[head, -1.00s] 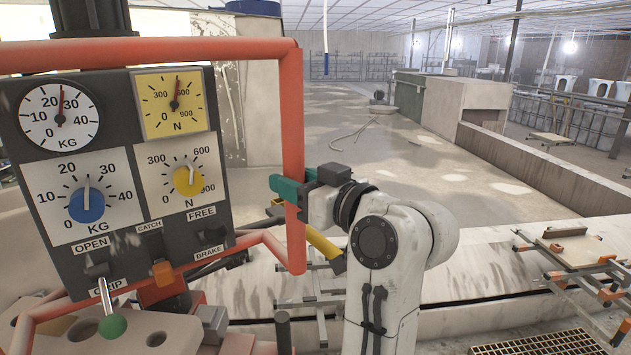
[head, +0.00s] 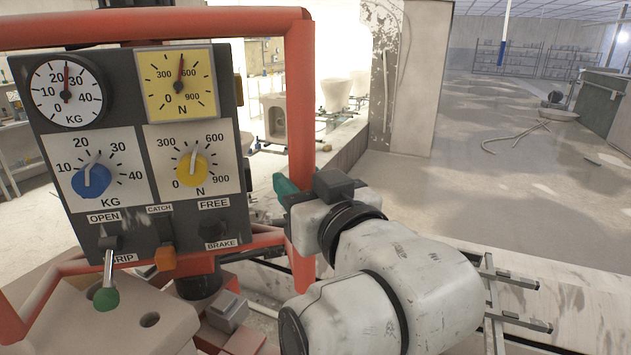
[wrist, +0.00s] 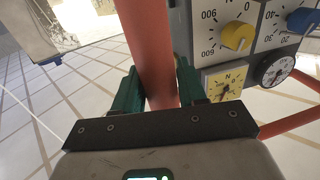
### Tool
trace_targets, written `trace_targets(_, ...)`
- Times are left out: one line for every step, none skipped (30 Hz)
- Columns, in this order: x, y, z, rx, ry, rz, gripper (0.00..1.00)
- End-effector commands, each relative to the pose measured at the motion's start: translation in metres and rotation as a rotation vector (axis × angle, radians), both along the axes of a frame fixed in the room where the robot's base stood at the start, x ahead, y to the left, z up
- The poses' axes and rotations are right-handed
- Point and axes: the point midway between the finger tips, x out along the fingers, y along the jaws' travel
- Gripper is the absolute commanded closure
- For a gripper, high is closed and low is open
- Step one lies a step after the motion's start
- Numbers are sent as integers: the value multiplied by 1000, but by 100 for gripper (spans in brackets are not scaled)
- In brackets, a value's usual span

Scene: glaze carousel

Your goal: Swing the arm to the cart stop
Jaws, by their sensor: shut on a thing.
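The swing arm's red tube frame (head: 302,90) surrounds a dark control panel (head: 125,222). My gripper (head: 290,190) is shut around the frame's right upright bar. In the wrist view my gripper (wrist: 158,85) has green fingers on both sides of the bar (wrist: 150,40). The panel carries a KG gauge (head: 66,92), an N gauge (head: 180,86), a blue knob (head: 92,180) and a yellow knob (head: 192,169). A lever with a green ball (head: 106,299) points down by GRIP. A pale piece with round holes (head: 165,340) is below the panel. I cannot identify the cart stop.
Pale toilet-like pieces (head: 338,94) stand along a low ledge at the back, left of a stained pillar (head: 413,80). Open floor (head: 465,190) lies to the right, with a bent hose (head: 515,135) on it. Metal brackets (head: 510,315) stick out at lower right.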

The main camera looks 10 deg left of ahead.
Motion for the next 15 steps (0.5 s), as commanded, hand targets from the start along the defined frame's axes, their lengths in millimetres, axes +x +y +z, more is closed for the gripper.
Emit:
trace_targets(-1,0,-1,-2,-1,1,100)
trace_targets(-1,0,-1,-2,0,1,100)
trace_targets(-1,0,-1,-2,0,2,100)
trace_targets(-1,0,-1,-2,0,2,100)
trace_targets(-2,0,-1,-2,0,2,100)
trace_targets(-2,0,-1,-2,0,2,56)
trace_targets(-2,0,-1,-2,0,2,53)
trace_targets(-2,0,-1,-2,0,3,51)
trace_targets(-2,1,-1,-2,0,3,47)
trace_targets(-2,1,-1,-2,0,3,44)
trace_targets(-2,1,-1,-2,0,3,41)
trace_targets(-2,1,-1,-2,0,3,41)
trace_targets(-2,1,-1,-2,0,3,41)
trace_targets(-2,1,-1,-2,0,3,41)
trace_targets(-2,1,-1,-2,0,3,41)
